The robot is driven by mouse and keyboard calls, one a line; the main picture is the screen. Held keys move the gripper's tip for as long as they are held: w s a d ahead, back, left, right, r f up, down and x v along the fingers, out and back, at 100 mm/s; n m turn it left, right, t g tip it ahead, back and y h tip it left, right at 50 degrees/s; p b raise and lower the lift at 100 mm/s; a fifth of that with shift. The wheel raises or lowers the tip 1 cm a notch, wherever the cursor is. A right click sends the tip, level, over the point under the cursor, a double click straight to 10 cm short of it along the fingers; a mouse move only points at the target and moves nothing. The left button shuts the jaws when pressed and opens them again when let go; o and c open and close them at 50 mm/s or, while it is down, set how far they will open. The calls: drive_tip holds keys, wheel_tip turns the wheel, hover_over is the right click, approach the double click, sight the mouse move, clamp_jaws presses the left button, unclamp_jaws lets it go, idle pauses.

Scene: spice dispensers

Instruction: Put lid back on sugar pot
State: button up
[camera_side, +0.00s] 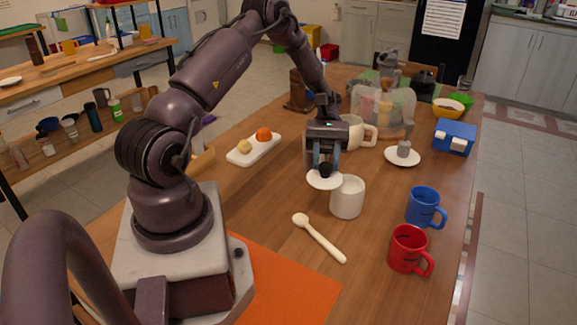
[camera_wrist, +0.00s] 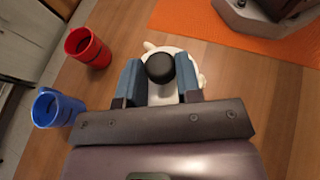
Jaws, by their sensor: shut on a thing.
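My gripper (camera_side: 325,168) is shut on the black knob (camera_side: 325,171) of a round white lid (camera_side: 323,181). The lid hangs roughly level below the fingers. The white sugar pot (camera_side: 347,199) stands upright on the wooden table. In the side view the lid is at the upper left of the pot, partly overlapping its rim in the picture; I cannot tell whether they touch. In the wrist view the knob (camera_wrist: 160,68) sits between the blue fingers of my gripper (camera_wrist: 160,72), with the white lid (camera_wrist: 162,93) below it. The pot's opening is hidden there.
A cream spoon (camera_side: 320,239) lies in front of the pot. A red mug (camera_side: 408,249) and a blue mug (camera_side: 422,207) stand to the right. Behind are a white mug (camera_side: 354,131), a saucer (camera_side: 390,158) with a small grey thing, and a blue box (camera_side: 452,136). A white board (camera_side: 240,156) lies left.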

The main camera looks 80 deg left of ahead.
drive_tip(key=w+a+r+n+t, duration=0.2)
drive_tip(key=w+r+n+t, duration=0.2)
drive_tip(key=w+r+t, duration=0.15)
wheel_tip(320, 180, down, 8)
drive_tip(key=shift+w+d+g+h, duration=0.15)
drive_tip(key=shift+w+g+h, duration=0.15)
drive_tip(key=shift+w+g, duration=0.15)
drive_tip(key=shift+f, duration=0.55)
idle(1.8)
idle(0.4)
drive_tip(key=o, duration=1)
drive_tip(key=v, duration=1.3)
